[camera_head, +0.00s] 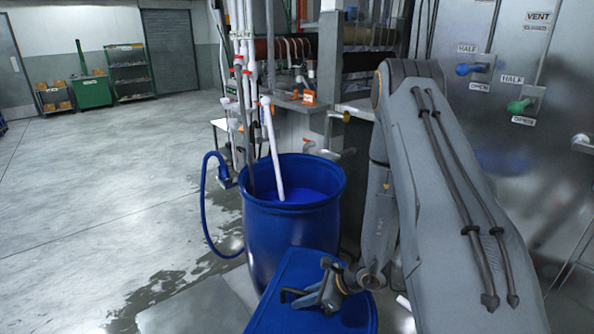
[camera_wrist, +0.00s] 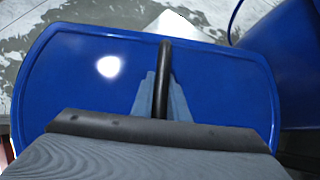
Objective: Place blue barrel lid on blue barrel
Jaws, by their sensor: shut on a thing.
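The blue barrel (camera_head: 290,235) stands upright and open at the centre of the head view, with blue liquid inside. The blue barrel lid (camera_head: 278,316) is in front of and below the barrel's rim, partly cut off by the picture's bottom edge. In the wrist view the lid (camera_wrist: 85,85) fills most of the picture, with a black bar handle (camera_wrist: 165,60) across it. My gripper (camera_head: 322,286) is shut on this handle; its grey fingers (camera_wrist: 162,95) flank the bar. The barrel's side (camera_wrist: 285,70) shows at the wrist view's upper right. Whether lid and barrel touch is unclear.
A white pipe (camera_head: 272,150) stands leaning in the barrel's mouth, with more pipes behind it. A blue hose (camera_head: 204,205) loops at the barrel's left. Metal panels with valves (camera_head: 475,68) stand at right. Open, partly wet floor (camera_head: 110,180) lies at left.

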